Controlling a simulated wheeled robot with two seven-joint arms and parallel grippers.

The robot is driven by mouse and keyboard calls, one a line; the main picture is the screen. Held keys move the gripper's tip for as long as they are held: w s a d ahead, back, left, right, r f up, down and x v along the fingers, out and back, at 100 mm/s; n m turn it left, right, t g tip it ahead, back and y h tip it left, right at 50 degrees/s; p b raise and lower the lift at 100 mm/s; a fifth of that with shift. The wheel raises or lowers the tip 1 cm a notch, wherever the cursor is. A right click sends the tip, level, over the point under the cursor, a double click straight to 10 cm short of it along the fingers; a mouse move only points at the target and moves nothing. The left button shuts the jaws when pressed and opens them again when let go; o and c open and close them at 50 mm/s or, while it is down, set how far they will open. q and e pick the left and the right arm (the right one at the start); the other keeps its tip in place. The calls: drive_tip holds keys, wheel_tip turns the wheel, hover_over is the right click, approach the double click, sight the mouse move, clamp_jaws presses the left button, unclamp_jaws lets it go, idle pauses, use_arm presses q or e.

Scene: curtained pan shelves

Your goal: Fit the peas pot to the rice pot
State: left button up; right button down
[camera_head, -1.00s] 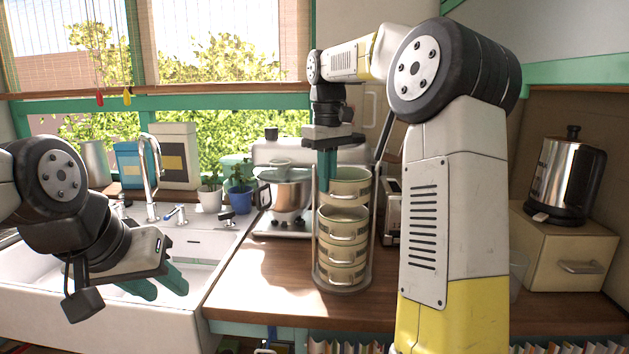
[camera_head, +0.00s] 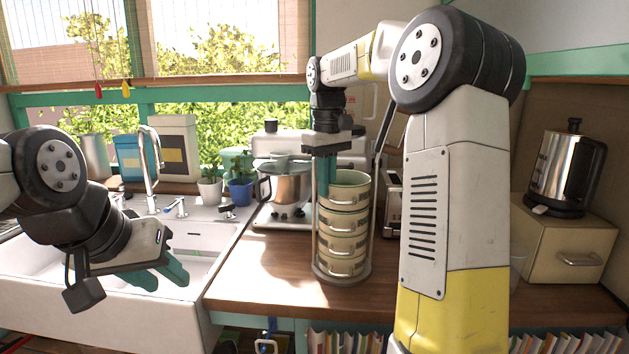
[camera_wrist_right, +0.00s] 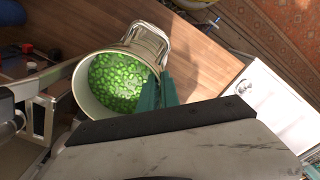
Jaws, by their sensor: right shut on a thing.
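The peas pot (camera_head: 350,199), cream with a wire handle, is the top pot in the head view. My right gripper (camera_head: 324,180) is shut on its left rim. The right wrist view shows green peas filling the pot (camera_wrist_right: 92,113), with the fingers (camera_wrist_right: 158,90) at its rim. The peas pot sits upright directly above the stacked cream pots (camera_head: 343,245), with no clear gap. The contents of the lower pots are hidden, so I cannot see rice. A wire carrier (camera_head: 372,225) surrounds the stack.
The stack stands on the wooden counter (camera_head: 260,262). A stand mixer (camera_head: 287,185) is behind left, and a toaster (camera_head: 393,200) behind right. A kettle (camera_head: 567,175) stands on a cream bread box (camera_head: 565,245) at the right. The sink (camera_head: 190,240) is at the left.

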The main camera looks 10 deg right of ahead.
drive_tip(key=shift+f, duration=0.3)
idle(0.7)
drive_tip(key=c, duration=1.5)
unclamp_jaws()
wheel_tip(320, 180, up, 8)
drive_tip(key=shift+f, duration=0.2)
drive_tip(key=shift+r, duration=0.1)
drive_tip(key=shift+s, duration=0.1)
